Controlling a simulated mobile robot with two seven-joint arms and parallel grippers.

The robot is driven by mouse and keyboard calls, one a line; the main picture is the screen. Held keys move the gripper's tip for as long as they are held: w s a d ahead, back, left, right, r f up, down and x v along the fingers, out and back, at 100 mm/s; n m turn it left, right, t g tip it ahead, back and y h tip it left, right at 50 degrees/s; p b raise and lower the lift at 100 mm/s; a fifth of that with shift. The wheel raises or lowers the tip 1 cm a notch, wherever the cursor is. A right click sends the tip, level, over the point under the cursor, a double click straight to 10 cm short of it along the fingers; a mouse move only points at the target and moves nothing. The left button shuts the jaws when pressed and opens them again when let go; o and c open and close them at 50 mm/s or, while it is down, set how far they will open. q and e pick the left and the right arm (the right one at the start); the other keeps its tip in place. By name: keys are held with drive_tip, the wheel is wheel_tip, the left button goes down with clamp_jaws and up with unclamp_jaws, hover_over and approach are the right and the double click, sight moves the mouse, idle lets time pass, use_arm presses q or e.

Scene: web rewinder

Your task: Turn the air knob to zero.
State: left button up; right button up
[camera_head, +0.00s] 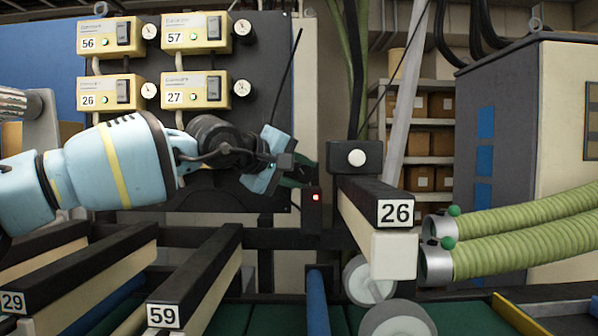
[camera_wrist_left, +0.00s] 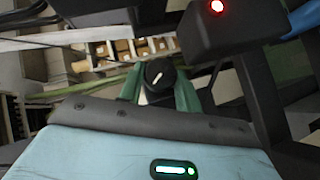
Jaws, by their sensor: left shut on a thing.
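The air knob (camera_wrist_left: 158,74) is a small black round knob with a white pointer line in the left wrist view. The line slants up to the right in that picture. My left gripper (camera_wrist_left: 158,88) has its green fingers on both sides of the knob and is shut on it. In the head view my left gripper (camera_head: 301,174) reaches in from the left, beside a dark post with a red light (camera_head: 315,197). The knob is mostly hidden there, and I cannot read any scale around it. My right gripper is not in view.
A black box with a white button (camera_head: 356,157) and the beam marked 26 (camera_head: 378,225) stand close to the right. A dark panel with several cream control boxes (camera_head: 198,33) and gauges is behind my arm. Beams marked 29 and 59 (camera_head: 190,285) lie below. Green hoses (camera_head: 525,235) are at right.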

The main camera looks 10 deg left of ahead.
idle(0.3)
use_arm(q)
drive_tip(key=o, duration=1)
drive_tip(key=v, duration=0.7)
drive_tip(key=shift+s+a, duration=0.25)
drive_tip(key=shift+s, duration=0.1)
